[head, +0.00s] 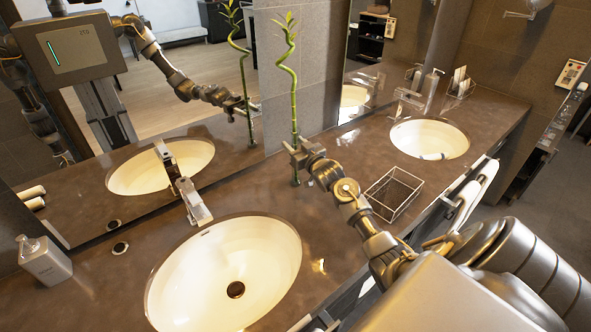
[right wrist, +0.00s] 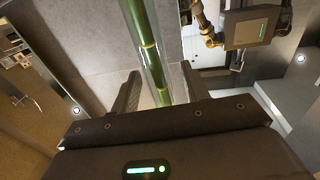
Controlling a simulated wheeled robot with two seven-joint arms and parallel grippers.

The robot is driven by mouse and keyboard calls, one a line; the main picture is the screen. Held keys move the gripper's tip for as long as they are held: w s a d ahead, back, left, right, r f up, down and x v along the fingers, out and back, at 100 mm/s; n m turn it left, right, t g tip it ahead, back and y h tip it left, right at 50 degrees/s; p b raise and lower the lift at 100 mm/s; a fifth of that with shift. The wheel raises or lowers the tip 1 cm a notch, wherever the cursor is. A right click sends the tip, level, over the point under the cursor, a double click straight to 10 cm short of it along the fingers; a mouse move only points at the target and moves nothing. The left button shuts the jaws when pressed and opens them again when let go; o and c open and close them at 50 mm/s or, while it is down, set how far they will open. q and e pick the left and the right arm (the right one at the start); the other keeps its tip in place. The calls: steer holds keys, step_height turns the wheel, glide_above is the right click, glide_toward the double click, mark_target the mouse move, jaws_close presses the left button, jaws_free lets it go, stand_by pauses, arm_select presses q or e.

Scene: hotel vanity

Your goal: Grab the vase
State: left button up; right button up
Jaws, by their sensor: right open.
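A tall green bamboo stalk (head: 294,95) with a spiral top and small leaves rises from the counter in front of the mirror, between the two basins. The vase appears as a slim clear sleeve around the lower stalk in the right wrist view (right wrist: 149,50); in the head view my gripper mostly covers it. My right gripper (head: 294,149) is at the lower stalk. In the right wrist view, my open right gripper (right wrist: 160,88) has the vase and stalk between its fingers, with a gap visible on the right side. My left gripper is not directly in view.
A wire basket (head: 394,194) stands right of my right forearm. A near basin (head: 225,270) with its faucet (head: 192,201) and a far basin (head: 430,137) flank the spot. A soap dispenser (head: 45,261) stands far left. The mirror (head: 180,70) stands close behind the stalk.

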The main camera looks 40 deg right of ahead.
jaws_close()
steer(key=shift+r, duration=0.1)
stand_by(0.5)
